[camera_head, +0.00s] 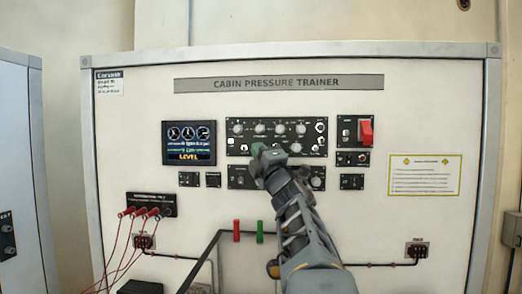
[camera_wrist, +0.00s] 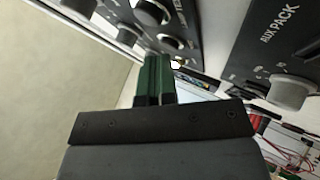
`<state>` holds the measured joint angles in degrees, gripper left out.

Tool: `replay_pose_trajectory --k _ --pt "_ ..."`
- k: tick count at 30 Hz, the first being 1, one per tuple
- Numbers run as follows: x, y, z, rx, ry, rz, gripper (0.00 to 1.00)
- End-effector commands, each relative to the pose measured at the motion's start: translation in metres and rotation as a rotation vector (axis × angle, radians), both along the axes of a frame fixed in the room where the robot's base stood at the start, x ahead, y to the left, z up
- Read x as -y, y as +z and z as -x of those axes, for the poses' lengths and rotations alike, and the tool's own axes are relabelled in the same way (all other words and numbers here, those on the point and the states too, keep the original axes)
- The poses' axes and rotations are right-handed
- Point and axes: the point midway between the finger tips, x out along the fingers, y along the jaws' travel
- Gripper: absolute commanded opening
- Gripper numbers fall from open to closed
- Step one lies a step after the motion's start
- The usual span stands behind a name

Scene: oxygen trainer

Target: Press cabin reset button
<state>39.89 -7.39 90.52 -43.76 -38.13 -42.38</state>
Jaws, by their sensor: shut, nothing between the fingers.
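The cabin pressure trainer panel (camera_head: 230,105) fills the head view. Its upper middle control module (camera_head: 245,128) carries several knobs and small switches. My gripper (camera_head: 258,149) is shut and empty at the lower edge of that module, with my arm reaching up from below. In the wrist view my gripper's green fingertips (camera_wrist: 155,80) are together, close to the panel face by a knob (camera_wrist: 172,43). I cannot tell whether they touch the panel. I cannot make out which control is the cabin reset button; my gripper and arm hide part of the lower module (camera_head: 240,183).
A display reading LEVEL (camera_head: 189,143) is left of the module. A red switch (camera_head: 366,132) sits to the right. Red cables (camera_head: 125,235) hang at lower left. Red (camera_head: 236,231) and green (camera_head: 260,231) handles stand below. An AUX PACK knob (camera_wrist: 290,92) is near my gripper.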

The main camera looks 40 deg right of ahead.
Motion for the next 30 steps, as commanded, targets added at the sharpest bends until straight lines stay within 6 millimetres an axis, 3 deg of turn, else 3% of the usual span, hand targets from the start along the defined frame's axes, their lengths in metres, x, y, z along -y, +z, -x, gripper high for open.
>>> replay_pose_trajectory --k 18,30 --pt "-0.010 -0.002 0.010 0.000 0.001 0.001 0.00" --pt "-0.035 -0.002 0.036 0.002 0.002 0.001 0.00"
